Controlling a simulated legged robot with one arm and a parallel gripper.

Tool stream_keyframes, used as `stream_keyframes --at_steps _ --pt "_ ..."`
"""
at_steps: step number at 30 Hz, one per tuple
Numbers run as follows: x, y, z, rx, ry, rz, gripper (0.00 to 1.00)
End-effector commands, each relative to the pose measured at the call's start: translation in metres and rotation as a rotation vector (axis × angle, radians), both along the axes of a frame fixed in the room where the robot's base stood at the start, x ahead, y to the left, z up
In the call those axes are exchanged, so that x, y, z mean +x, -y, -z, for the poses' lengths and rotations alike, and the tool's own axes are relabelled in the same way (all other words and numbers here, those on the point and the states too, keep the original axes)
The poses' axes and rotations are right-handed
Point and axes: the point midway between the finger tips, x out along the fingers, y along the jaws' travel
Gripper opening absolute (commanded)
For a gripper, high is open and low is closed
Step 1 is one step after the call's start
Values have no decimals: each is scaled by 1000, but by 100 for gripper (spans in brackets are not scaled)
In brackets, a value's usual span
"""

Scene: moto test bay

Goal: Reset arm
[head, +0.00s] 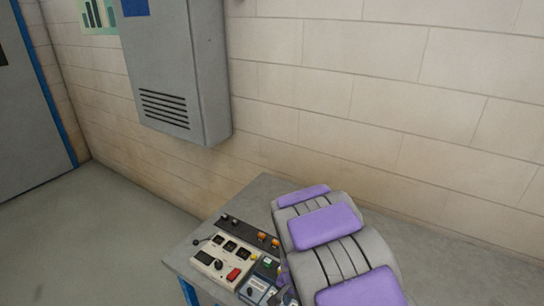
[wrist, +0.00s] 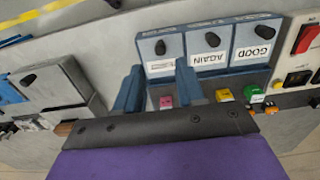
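My arm, grey with purple pads, shows at the lower right of the head view and reaches over a table; its gripper end is hidden there. In the wrist view my gripper (wrist: 157,80) has two blue-grey fingers standing apart, with nothing seen held between them. A small pink button (wrist: 166,102) shows between the fingers.
A control panel (head: 226,262) with switches and a red button sits on the grey table (head: 185,255). A grey wall cabinet (head: 180,75) hangs above. A grey door (head: 30,110) is at the left. The floor (head: 95,235) left of the table is clear.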

Motion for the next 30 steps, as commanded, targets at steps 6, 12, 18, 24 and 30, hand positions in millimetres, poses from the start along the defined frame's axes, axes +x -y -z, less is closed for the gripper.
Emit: stream_keyframes --at_steps 6,12,18,24,30 --pt "-21 5 -35 11 -7 -59 38" --pt "-66 12 -83 32 -35 -164 38" --pt "-116 18 -123 48 -60 -280 38" --pt "-173 24 -152 59 -90 -399 38" --pt "-230 32 -172 59 -118 -521 38"
